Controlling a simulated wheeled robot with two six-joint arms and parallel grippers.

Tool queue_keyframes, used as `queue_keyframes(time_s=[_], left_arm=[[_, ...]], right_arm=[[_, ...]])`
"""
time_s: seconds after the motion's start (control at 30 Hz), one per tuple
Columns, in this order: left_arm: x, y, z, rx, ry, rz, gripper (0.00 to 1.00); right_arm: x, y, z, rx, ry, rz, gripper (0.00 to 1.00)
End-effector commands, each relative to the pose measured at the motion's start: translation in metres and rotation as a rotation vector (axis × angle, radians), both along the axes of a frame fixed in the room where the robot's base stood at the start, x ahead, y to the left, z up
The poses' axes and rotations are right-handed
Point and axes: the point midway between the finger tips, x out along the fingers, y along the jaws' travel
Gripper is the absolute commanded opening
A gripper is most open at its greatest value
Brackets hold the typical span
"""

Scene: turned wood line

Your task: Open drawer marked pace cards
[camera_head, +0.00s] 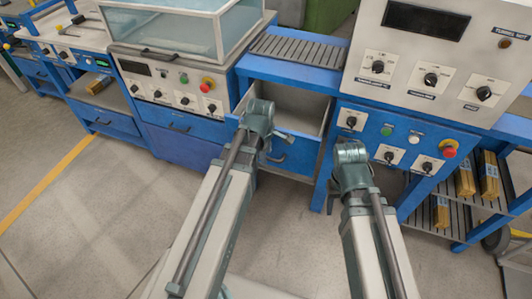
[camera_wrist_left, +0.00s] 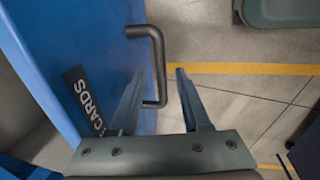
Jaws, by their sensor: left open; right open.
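The drawer (camera_head: 305,108) under the slatted roller bed stands pulled out, with its grey inside showing. Its blue front (camera_wrist_left: 105,50) carries a dark label ending in "CARDS" (camera_wrist_left: 85,100); the rest of the wording is hidden. A black bar handle (camera_wrist_left: 154,33) sticks out from the front. My left gripper (camera_head: 276,137) is at the drawer front; in the left wrist view its fingers (camera_wrist_left: 159,76) are apart, with the handle's bar between them. I cannot tell whether they touch it. My right gripper (camera_head: 345,180) is right of the drawer; its fingers are mostly hidden.
A control panel (camera_head: 395,140) with knobs and a red button is right of the drawer, close to my right gripper. Another closed drawer (camera_head: 180,128) is at the left. Shelves with yellow-wrapped packs (camera_head: 465,183) stand at the right. The floor (camera_head: 120,200) at the left is clear.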

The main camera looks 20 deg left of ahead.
Motion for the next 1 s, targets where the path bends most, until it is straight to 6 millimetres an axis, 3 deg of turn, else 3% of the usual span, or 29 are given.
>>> queue_keyframes(time_s=[0.8,1.0], left_arm=[[-0.021,0.001,0.117,0.0,0.0,0.0,0.47],[-0.024,0.001,0.131,0.0,0.0,0.0,0.47]], right_arm=[[0.0,0.0,0.117,0.0,0.0,-0.001,0.5],[0.0,0.0,0.131,0.0,0.0,-0.001,0.5]])
